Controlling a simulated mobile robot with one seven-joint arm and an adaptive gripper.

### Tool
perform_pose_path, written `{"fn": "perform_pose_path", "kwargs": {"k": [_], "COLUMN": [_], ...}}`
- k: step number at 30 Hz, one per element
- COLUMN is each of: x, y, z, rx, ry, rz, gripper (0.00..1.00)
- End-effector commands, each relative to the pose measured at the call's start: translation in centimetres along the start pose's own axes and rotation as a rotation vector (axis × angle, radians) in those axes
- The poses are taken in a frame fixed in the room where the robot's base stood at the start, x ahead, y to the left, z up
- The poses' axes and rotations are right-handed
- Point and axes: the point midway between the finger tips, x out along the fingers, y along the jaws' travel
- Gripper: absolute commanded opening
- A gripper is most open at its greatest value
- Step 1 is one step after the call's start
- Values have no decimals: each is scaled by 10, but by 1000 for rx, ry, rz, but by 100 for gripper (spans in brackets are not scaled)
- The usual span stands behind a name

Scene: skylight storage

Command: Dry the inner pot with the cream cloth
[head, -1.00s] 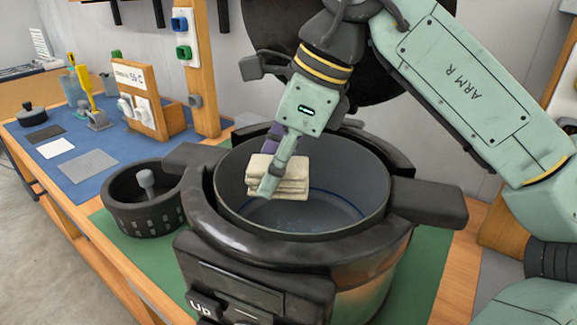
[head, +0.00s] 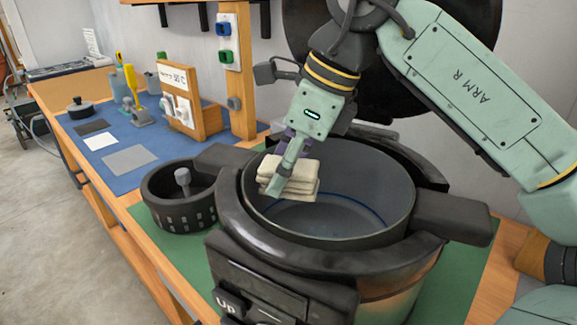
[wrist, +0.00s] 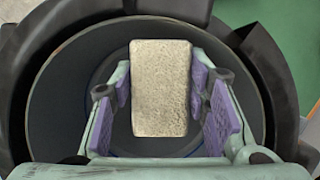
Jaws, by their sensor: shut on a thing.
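The cream cloth (head: 290,178) is folded into a thick, layered pad. My gripper (head: 286,170) is shut on it, and in the wrist view the cloth (wrist: 160,88) sits between the two purple finger pads (wrist: 165,105). The grey inner pot (head: 375,190) stands inside the large black cooker (head: 300,255). The cloth is at the pot's opening, near the left inner wall in the head view. I cannot tell whether it touches the wall. A blue line runs around the lower inside of the pot, and part of the bottom is hidden by the cloth and gripper.
A black slotted basket (head: 182,212) with a knobbed post stands left of the cooker on the green mat (head: 160,240). Black handles (head: 450,215) stick out from the cooker's sides. A wooden stand (head: 190,115) and small tools are on the blue mat (head: 140,150) behind.

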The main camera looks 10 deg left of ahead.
Motion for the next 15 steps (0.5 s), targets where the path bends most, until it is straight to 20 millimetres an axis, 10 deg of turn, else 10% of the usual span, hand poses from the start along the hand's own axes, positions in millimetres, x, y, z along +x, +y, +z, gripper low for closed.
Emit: {"fn": "perform_pose_path", "kwargs": {"k": [15], "x": [-4], "y": [3], "z": [-6], "rx": [-10], "ry": [-18], "rz": [-2], "gripper": [7]}}
